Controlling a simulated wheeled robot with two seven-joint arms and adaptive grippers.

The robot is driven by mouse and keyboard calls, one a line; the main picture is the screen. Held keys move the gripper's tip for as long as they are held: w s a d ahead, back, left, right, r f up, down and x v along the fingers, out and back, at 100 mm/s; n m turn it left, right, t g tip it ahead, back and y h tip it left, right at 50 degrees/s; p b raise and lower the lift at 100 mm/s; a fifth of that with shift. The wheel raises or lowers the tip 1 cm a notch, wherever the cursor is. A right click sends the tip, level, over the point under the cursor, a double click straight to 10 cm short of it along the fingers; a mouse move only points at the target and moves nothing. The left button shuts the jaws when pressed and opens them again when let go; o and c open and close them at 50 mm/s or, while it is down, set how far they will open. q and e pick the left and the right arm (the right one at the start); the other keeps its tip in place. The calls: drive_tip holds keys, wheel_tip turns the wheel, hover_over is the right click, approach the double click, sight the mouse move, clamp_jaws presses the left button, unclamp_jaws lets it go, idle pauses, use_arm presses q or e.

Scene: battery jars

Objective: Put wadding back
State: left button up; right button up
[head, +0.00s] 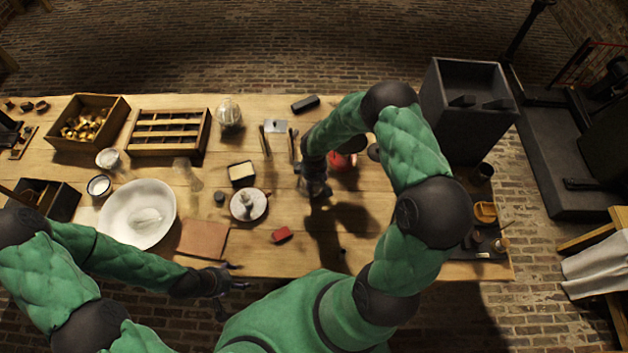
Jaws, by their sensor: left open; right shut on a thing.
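I cannot identify the wadding for certain. A pale, soft-looking lump (147,220) lies in the white bowl (118,222) at the left. A small dark box with a cream-coloured filling (242,170) stands near the middle of the table. My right gripper (318,192) is over the middle of the table, to the right of that box, pointing down. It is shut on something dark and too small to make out. My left gripper (236,280) is open and empty at the table's front edge, below the brown leather sheet (203,240).
Glass jars (230,113) and a divided wooden rack (168,133) stand at the back left. A tall grey box (466,110) stands at the right.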

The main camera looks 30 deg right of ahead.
drive_tip(key=shift+f+b, duration=0.45)
drive_tip(key=o, duration=0.9)
drive_tip(key=r, duration=0.8)
drive_tip(key=s+r, duration=0.1)
drive_tip(key=r, duration=0.3)
drive_tip(key=shift+a, duration=0.25)
